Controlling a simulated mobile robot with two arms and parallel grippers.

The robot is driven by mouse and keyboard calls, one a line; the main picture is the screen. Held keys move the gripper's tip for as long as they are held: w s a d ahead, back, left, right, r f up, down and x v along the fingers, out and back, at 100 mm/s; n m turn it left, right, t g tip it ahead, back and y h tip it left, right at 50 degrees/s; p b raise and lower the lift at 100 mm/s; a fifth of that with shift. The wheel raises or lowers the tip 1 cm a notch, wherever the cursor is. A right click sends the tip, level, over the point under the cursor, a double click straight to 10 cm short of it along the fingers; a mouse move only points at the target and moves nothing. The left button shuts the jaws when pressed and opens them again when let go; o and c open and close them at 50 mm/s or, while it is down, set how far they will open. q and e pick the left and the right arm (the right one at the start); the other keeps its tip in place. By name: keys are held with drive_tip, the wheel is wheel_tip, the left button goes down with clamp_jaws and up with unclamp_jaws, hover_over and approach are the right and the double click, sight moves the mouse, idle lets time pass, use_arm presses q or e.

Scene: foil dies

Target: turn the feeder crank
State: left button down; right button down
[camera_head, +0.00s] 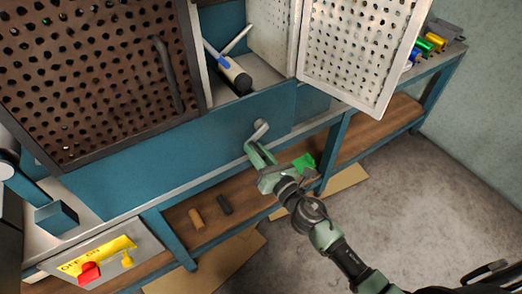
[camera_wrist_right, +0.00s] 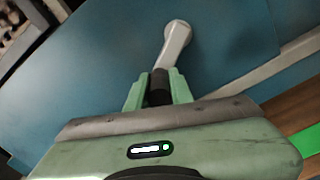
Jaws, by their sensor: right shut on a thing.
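The feeder crank is a light grey arm (camera_head: 261,130) on the front of the blue panel (camera_head: 190,150), in the middle of the head view. In the right wrist view the crank arm (camera_wrist_right: 175,42) runs from its pivot at the top down to a dark handle (camera_wrist_right: 158,86). My right gripper (camera_head: 252,149) is shut on this dark handle. Its two green fingers stand either side of the handle in the right wrist view (camera_wrist_right: 158,92). The fingers hide part of the handle in the head view. My left gripper is not in view.
A dark perforated door (camera_head: 100,70) and a white perforated door (camera_head: 362,50) stand above the panel. A switch plate (camera_head: 100,256) with a red knob is at lower left. A wooden shelf (camera_head: 235,222) below holds small cylinders. Grey floor (camera_head: 430,190) is open at right.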

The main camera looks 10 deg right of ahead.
sight(257, 149)
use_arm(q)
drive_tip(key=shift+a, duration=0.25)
use_arm(e)
drive_tip(key=c, duration=1.3)
unclamp_jaws()
drive_tip(key=shift+o, duration=0.2)
wheel_tip(257, 149, up, 9)
drive_tip(key=p, duration=0.6)
use_arm(q)
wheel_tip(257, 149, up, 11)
drive_tip(key=p, duration=0.4)
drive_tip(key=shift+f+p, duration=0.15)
drive_tip(key=shift+p, duration=0.2)
use_arm(e)
wheel_tip(257, 149, up, 11)
